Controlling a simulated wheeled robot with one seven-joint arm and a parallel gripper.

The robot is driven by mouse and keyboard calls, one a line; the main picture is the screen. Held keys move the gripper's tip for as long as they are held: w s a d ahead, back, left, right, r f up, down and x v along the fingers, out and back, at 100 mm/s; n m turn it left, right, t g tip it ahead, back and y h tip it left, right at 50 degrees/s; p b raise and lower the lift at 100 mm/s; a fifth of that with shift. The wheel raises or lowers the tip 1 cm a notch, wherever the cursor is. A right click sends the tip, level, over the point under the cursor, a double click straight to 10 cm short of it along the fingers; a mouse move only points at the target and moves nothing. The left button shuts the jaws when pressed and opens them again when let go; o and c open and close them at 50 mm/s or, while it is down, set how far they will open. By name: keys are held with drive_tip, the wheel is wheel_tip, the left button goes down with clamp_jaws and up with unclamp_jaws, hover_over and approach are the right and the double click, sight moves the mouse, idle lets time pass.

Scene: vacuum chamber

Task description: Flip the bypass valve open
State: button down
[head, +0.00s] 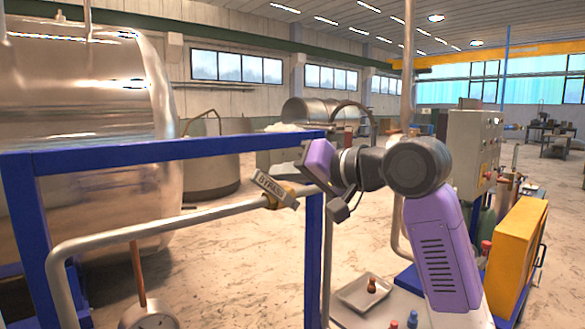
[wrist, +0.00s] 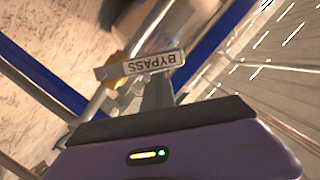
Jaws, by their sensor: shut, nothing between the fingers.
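The bypass valve sits on a pale pipe inside a blue frame. Its grey handle, marked BYPASS (head: 272,187), slants down to the right in the head view, over a brass-coloured body (head: 272,201). In the wrist view the BYPASS handle (wrist: 140,65) lies across the picture with its lettering upside down, and the brass part (wrist: 113,84) shows below it. My gripper (head: 289,158) is just above and right of the handle in the head view. Its shut fingers (wrist: 159,80) reach the handle's lower edge in the wrist view; I cannot tell if they touch.
A blue frame bar (head: 180,150) runs behind my gripper, with a blue post (head: 314,255) below it. A large metal tank (head: 90,110) stands at left.

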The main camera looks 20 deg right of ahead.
sight(260, 178)
drive_tip(key=a+f+n, duration=0.1)
drive_tip(key=a+f+n+h+b, duration=0.1)
drive_tip(key=n, duration=0.1)
drive_tip(key=shift+s+a, duration=0.15)
drive_tip(key=shift+s, duration=0.25)
drive_tip(key=shift+s+a+f+n+h+b, duration=0.15)
drive_tip(key=shift+a+f+n+h+b, duration=0.2)
drive_tip(key=shift+f+n, duration=0.35)
drive_tip(key=shift+s+a+f+n+h+b, duration=0.2)
drive_tip(key=shift+a+f+n, duration=0.25)
drive_tip(key=shift+f, duration=0.3)
drive_tip(key=shift+w+f, duration=0.1)
drive_tip(key=shift+f, duration=0.1)
wheel_tip(260, 178, up, 5)
drive_tip(key=p, duration=0.4)
drive_tip(key=b+v, duration=0.2)
drive_tip(key=v, duration=0.8)
drive_tip(key=shift+f+b, duration=0.3)
drive_tip(key=shift+f, duration=0.05)
drive_tip(key=shift+a+r+t, duration=0.1)
drive_tip(key=shift+a+t, duration=0.05)
drive_tip(key=shift+t, duration=0.15)
